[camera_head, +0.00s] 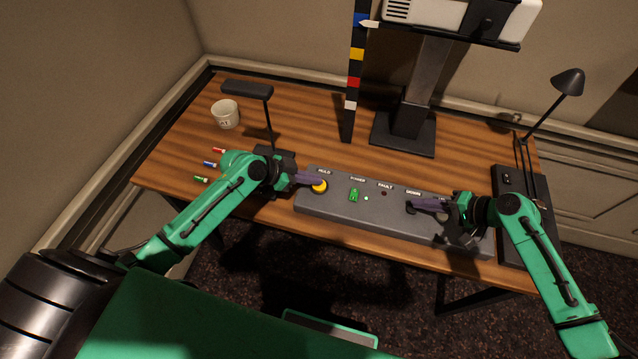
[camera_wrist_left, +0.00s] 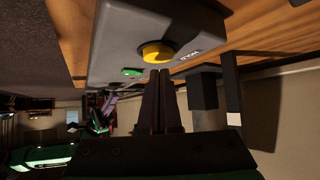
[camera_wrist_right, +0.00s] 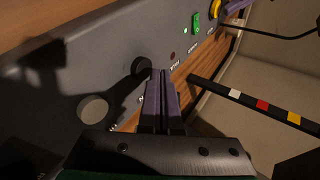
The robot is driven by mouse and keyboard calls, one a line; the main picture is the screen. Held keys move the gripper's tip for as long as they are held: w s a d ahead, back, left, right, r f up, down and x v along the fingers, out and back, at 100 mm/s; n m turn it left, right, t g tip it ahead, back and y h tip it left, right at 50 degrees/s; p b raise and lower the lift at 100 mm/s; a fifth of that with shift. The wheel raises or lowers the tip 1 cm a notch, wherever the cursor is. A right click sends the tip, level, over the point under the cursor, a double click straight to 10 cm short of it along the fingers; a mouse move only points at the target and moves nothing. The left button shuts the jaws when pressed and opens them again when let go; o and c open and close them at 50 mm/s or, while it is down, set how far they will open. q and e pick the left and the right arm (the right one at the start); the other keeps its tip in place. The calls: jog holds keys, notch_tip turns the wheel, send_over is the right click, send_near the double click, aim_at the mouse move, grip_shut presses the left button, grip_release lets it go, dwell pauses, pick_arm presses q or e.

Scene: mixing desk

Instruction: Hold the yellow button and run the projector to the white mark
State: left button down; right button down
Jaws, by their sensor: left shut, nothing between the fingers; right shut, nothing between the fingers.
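The yellow button (camera_head: 319,187), labelled HOLD, is at the left end of the grey console (camera_head: 330,208). My left gripper (camera_head: 316,180) is shut and empty, its tips at the button; in the left wrist view they meet the yellow button's edge (camera_wrist_left: 156,52). I cannot tell whether it is pressed. My right gripper (camera_head: 412,205) is shut and empty, its tips beside the dark DOWN button (camera_wrist_right: 141,68); contact is unclear. The projector (camera_head: 425,12) is high on its column. Its white pointer (camera_head: 369,24) is at the blue band. The white mark (camera_head: 350,105) is lowest on the striped post.
A green power switch (camera_head: 354,195) and a lit green lamp (camera_head: 366,198) sit mid-console. A pale round button (camera_wrist_right: 92,109) lies beyond DOWN. A mug (camera_head: 226,114), coloured markers (camera_head: 210,164) and two desk lamps (camera_head: 247,89) (camera_head: 568,82) stand around.

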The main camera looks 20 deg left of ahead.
dwell(0.3)
pick_arm(q)
jog(key=shift+f+b, duration=0.4)
jog(key=shift+f, duration=0.05)
pick_arm(e)
jog(key=shift+f, duration=0.35)
